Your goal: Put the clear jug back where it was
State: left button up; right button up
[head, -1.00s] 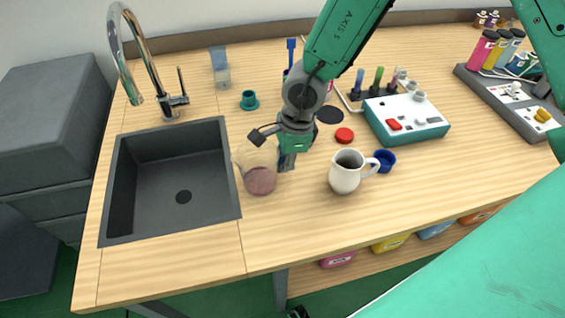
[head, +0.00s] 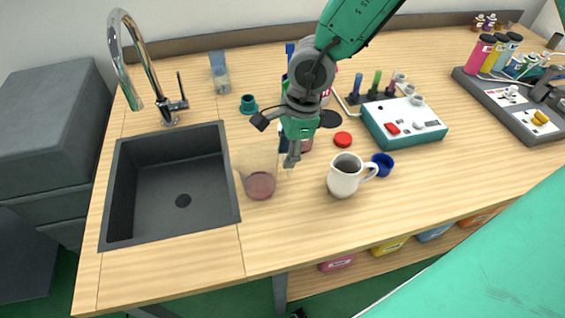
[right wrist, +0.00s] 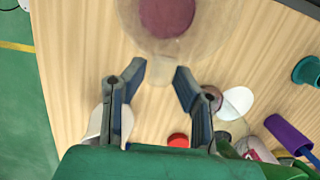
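The clear jug (head: 259,184), with reddish liquid in its base, stands upright on the table just right of the sink. My right gripper (head: 291,163) is close to the jug's right side in the head view. In the right wrist view my right gripper (right wrist: 159,80) has its two fingers spread apart. The jug (right wrist: 168,18) is beyond the fingertips there, and its near edge or handle reaches toward the gap. I cannot tell whether they touch. My left gripper is not in view.
A white pitcher (head: 345,176) with dark contents stands to the right, beside a blue cup (head: 382,163). A red disc (head: 343,139) and a teal device (head: 405,121) lie behind. The sink (head: 170,220) is at left. The table front is clear.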

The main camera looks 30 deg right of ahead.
notch_tip(320, 180, up, 7)
jog(key=d, duration=0.1)
jog(key=shift+s+d+p, duration=0.2)
jog(key=shift+d+p, duration=0.1)
jog(key=shift+p, duration=0.1)
jog(key=shift+f, duration=0.1)
